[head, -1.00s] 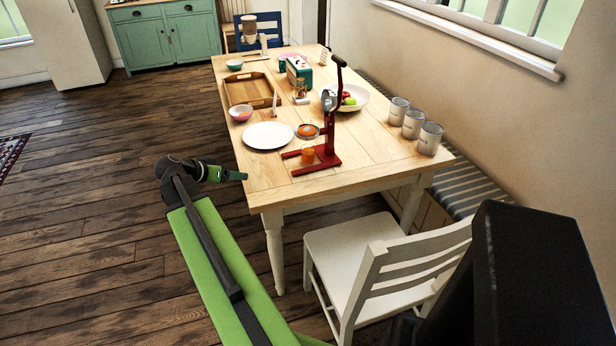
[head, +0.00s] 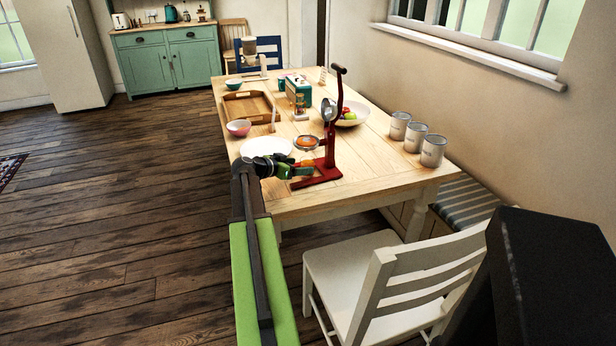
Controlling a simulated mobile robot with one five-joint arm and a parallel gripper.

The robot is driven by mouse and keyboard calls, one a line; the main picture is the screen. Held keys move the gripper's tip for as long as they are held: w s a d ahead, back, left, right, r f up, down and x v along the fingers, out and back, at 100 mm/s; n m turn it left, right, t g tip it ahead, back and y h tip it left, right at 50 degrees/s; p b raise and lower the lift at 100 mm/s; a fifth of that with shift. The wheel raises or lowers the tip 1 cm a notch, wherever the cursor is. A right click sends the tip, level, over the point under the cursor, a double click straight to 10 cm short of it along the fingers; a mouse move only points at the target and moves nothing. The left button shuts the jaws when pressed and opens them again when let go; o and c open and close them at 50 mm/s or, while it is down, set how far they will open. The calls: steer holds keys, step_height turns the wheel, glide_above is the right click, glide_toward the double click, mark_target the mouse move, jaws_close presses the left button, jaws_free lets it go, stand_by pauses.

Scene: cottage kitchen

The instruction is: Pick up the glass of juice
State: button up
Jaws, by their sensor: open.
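The glass of juice (head: 308,162) is a small orange shape at the foot of a red juice press (head: 330,160), near the table's front left corner. My gripper (head: 298,170) is open and reaches over the table edge from the left, right beside the glass. Its green and black fingers hide part of the glass. I cannot tell whether they touch it or reach around it.
A white plate (head: 262,147) lies behind my gripper. Three tins (head: 415,138) line the table's right side. A white chair (head: 400,275) stands in front.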

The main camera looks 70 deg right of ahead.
mark_target(302, 166)
steer(key=b+x, duration=0.1)
steer(key=x, duration=0.1)
steer(key=b+x, duration=0.1)
steer(key=x, duration=0.2)
steer(key=shift+w+f, duration=0.2)
steer(key=shift+f, duration=0.1)
steer(key=shift+s+d, duration=0.15)
steer(key=shift+d, duration=0.15)
steer(key=shift+a, duration=0.1)
jaws_close()
